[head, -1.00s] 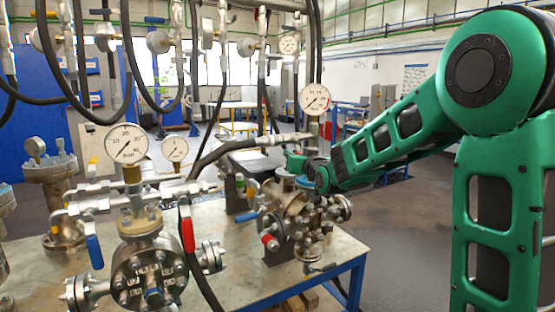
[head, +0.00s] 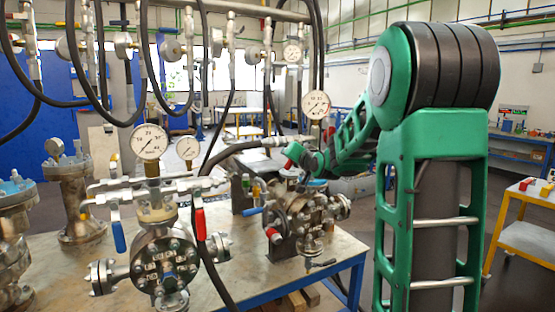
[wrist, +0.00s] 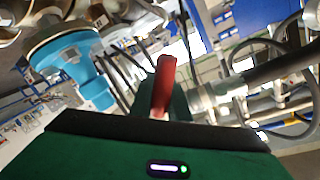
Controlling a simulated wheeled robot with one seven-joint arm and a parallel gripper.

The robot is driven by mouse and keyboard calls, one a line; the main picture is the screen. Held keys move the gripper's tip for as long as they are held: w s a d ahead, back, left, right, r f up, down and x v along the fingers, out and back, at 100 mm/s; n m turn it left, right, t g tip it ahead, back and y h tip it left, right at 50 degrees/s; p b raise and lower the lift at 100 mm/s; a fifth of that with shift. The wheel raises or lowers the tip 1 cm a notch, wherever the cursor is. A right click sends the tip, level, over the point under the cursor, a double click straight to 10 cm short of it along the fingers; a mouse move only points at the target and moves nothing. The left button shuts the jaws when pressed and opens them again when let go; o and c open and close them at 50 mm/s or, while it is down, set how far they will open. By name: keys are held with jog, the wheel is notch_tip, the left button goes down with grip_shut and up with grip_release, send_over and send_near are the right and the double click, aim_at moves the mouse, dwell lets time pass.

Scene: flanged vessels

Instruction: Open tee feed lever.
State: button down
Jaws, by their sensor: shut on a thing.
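A red lever handle (wrist: 163,85) stands in the middle of the wrist view. I take it for the tee feed lever. My gripper (wrist: 166,108) is shut on it, with a green finger close behind and beside it. In the head view my gripper (head: 303,160) is at the top of the flanged vessel (head: 300,212) on the right of the bench. A small red piece (head: 287,166) shows just left of it there. The lever's pivot and the far finger are hidden.
Gauges, hoses and another vessel (head: 160,262) with blue and red handles crowd the bench (head: 255,280).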

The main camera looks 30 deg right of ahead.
jog(key=shift+s, duration=0.1)
dwell(0.4)
jog(key=c, duration=1.7)
grip_release()
jog(key=shift+s+r, duration=0.1)
jog(key=shift+r, duration=0.05)
jog(key=shift+o, duration=0.2)
jog(key=shift+a, duration=0.1)
